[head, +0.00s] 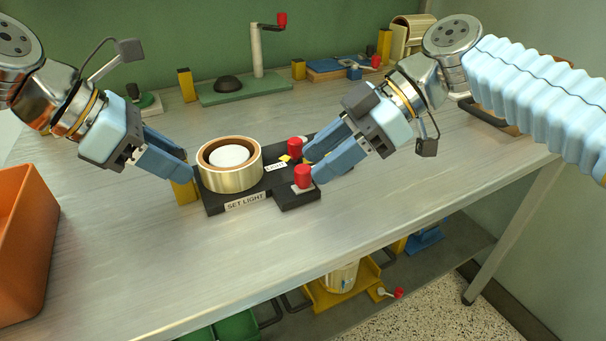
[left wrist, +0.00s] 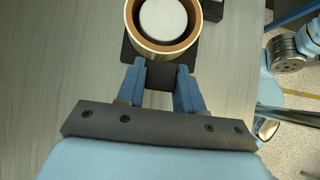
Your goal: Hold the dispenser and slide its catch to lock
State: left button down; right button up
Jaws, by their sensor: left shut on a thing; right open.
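The dispenser has a black base (head: 215,207) with a brass ring (head: 232,180) around a white disc (head: 229,156); the ring also shows in the left wrist view (left wrist: 167,52). Labels read "SET LIGHT" (head: 245,202) and "LIGHT". Two red knobs stand on its right part, a rear one (head: 295,147) and a front one (head: 303,176). My left gripper (head: 187,174) is shut on the dispenser's left end, by a yellow upright piece (head: 184,191); its fingers hold a dark block in the left wrist view (left wrist: 159,78). My right gripper (head: 310,165) is open beside the red knobs; contact is unclear.
An orange bin (head: 22,240) stands at the left. A green fixture (head: 245,91) with a red-handled crank and a blue fixture (head: 345,68) stand at the back. A shelf below holds a yellow tray (head: 340,297) and green items. The front tabletop is clear.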

aim_at(298, 171)
jog(key=shift+x, duration=1)
grip_shut()
jog(key=shift+a, duration=0.15)
jog(key=shift+s+a, duration=0.3)
jog(key=shift+a, duration=0.15)
jog(key=shift+s+a, duration=0.25)
jog(key=shift+a, duration=0.1)
jog(key=shift+o, duration=1.2)
grip_release()
